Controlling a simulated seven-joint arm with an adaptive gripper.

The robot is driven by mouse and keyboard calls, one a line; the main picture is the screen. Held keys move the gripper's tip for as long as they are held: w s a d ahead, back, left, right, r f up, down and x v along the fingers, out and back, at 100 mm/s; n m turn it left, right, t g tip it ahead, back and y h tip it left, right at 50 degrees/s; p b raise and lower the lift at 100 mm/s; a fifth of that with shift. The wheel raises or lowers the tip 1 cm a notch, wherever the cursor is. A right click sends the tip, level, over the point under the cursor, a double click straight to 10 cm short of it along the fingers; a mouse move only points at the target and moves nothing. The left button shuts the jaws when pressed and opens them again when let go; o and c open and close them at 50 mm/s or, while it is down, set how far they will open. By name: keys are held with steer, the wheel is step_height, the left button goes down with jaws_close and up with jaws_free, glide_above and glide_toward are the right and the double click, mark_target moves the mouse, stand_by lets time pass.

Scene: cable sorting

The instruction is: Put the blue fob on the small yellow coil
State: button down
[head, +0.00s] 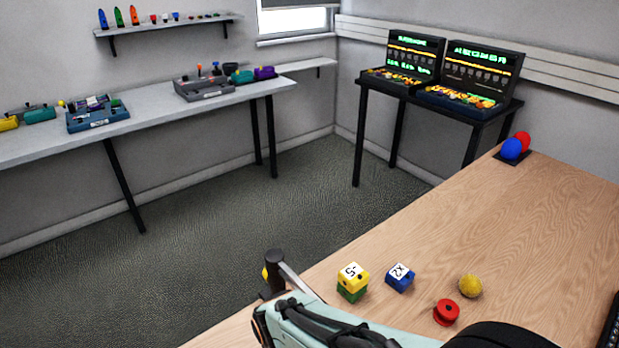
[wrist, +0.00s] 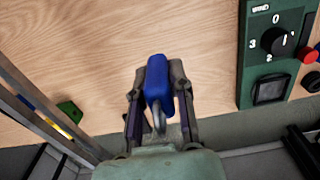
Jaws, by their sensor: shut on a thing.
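The blue fob (wrist: 158,78) is between the fingers of my gripper (wrist: 157,84) in the wrist view. My gripper is shut on it, and a grey metal ring shows at the fob's lower end. A small yellow round thing (head: 470,286) lies on the wooden table in the head view. It may be the yellow coil, but its windings are too small to make out. It does not show clearly in the wrist view. My gripper's fingers and the fob cannot be made out in the head view.
On the wooden table (head: 560,215) are a red spool (head: 446,313), a blue cube (head: 399,279) and a yellow cube (head: 353,275) on a green block (head: 351,294). A green panel with a dial (wrist: 279,42) stands at the right of the wrist view. The table's far half is mostly clear.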

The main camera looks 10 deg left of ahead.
steer(key=w+a+f, duration=0.4)
steer(key=w+f, duration=0.1)
steer(key=w+a+f, duration=0.2)
steer(key=w+f, duration=0.1)
steer(key=shift+w, duration=0.1)
steer(key=shift+w+a+f, duration=0.15)
steer(key=shift+f, duration=1.55)
steer(key=shift+f, duration=0.1)
steer(key=c, duration=1)
jaws_free()
